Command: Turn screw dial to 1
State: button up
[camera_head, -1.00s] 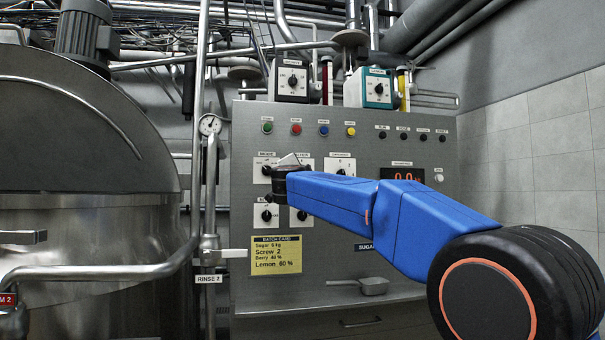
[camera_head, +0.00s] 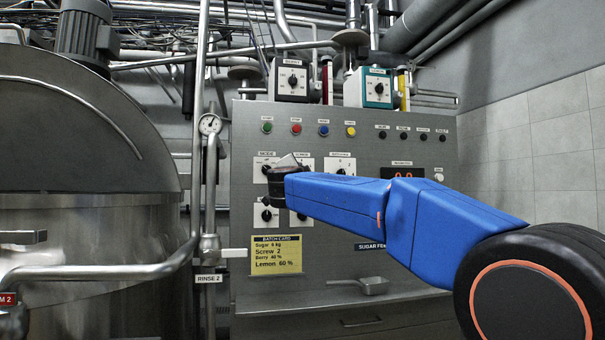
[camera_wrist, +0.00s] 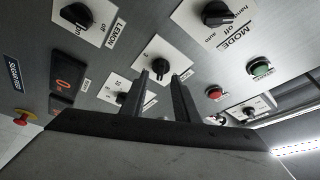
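The fingers are apart, and I cannot tell whether either touches the knob. No readable name shows on this plate, so I cannot confirm it is the screw dial, and its exact setting is unclear. In the head view my wrist (camera_head: 290,176) covers part of the dial group on the grey panel (camera_head: 410,215), and the fingers are hidden. A yellow batch card (camera_head: 276,255) there reads "Screw 2".
The mode dial (camera_wrist: 216,13) and lemon dial (camera_wrist: 77,17) lie close by in the wrist view, with another dial (camera_wrist: 122,97) beside the fingers. Coloured buttons (camera_head: 323,130) line the panel above. A steel vessel (camera_head: 90,255) and pipes stand left. A scoop (camera_head: 372,286) lies below.

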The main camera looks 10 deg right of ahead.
jog(key=v, duration=1.4)
jog(key=s+d+f+n+g+y, duration=0.1)
jog(key=s+f+n+g+y, duration=0.1)
jog(key=s+f+n+y, duration=0.5)
jog(key=s+f+n+g+y, duration=0.15)
jog(key=s+f+n, duration=0.25)
jog(key=f, duration=0.7)
jog(key=s+d+f+n+g+y, duration=0.1)
jog(key=s+f+n+g+y, duration=0.15)
jog(key=s+f+n, duration=0.5)
jog(key=s+d+f+m+g+h, duration=0.1)
jog(key=s+d+f+g, duration=0.3)
jog(key=s+f, duration=0.7)
jog(key=s+d+f+m+g+h, duration=0.1)
jog(key=s+d+f+g+h, duration=0.2)
jog(key=s+d+f, duration=0.4)
jog(key=s+f+g, duration=0.1)
jog(key=s+f, duration=0.3)
jog(key=f, duration=0.5)
jog(key=shift+d+f, duration=0.3)
jog(key=shift+d, duration=0.05)
jog(key=shift+w, duration=0.1)
